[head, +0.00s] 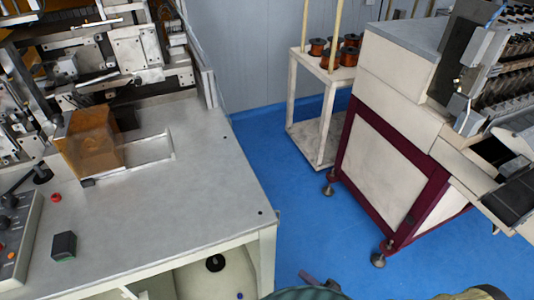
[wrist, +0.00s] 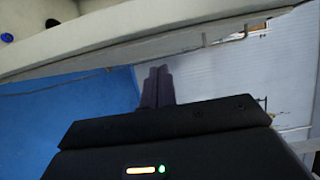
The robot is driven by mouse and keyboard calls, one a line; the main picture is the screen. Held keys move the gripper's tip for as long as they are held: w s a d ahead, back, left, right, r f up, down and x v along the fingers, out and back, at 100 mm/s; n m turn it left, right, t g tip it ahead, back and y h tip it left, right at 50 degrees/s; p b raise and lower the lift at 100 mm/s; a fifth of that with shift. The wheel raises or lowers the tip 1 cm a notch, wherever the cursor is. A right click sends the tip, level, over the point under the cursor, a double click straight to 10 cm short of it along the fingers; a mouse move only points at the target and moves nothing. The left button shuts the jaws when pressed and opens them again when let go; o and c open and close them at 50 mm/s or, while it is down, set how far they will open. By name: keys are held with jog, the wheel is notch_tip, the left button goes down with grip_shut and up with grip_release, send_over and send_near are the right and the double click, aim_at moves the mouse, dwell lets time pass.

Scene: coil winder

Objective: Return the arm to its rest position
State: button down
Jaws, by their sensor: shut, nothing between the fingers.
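My gripper (wrist: 158,72) shows in the wrist view, its two dark fingers side by side and touching, with nothing between them. Its dark body fills the lower middle of that view. Beyond the fingertips are blue floor on the left and a pale panelled surface on the right. A pale edge crosses the wrist view above the fingers, apart from them. In the head view only dark rounded shapes show at the bottom edge, and I cannot tell whether they are part of my arm.
A grey-topped machine table (head: 190,206) fills the left, with a small black box (head: 63,246) and an orange-brown block (head: 92,142) on it. A cream and maroon machine (head: 385,165) stands right. A rack (head: 318,130) with copper spools stands behind. Blue floor (head: 300,225) lies clear between.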

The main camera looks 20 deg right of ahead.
notch_tip(320, 180, up, 15)
jog(key=s+n+g+p, duration=0.1)
jog(key=n+g+p, duration=0.3)
jog(key=n+g, duration=0.95)
jog(key=w+a+r+h+p, duration=0.1)
jog(key=w+a+r+h, duration=0.2)
jog(key=r, duration=0.8)
jog(key=w+a+r+m+h+p, duration=0.1)
jog(key=w+a+r+h, duration=0.3)
jog(key=r, duration=0.7)
jog(key=shift+w+a+r+h+p, duration=0.2)
jog(key=shift+w+a+h+p, duration=0.1)
jog(key=shift+a+h+p, duration=0.5)
jog(key=shift+d, duration=0.15)
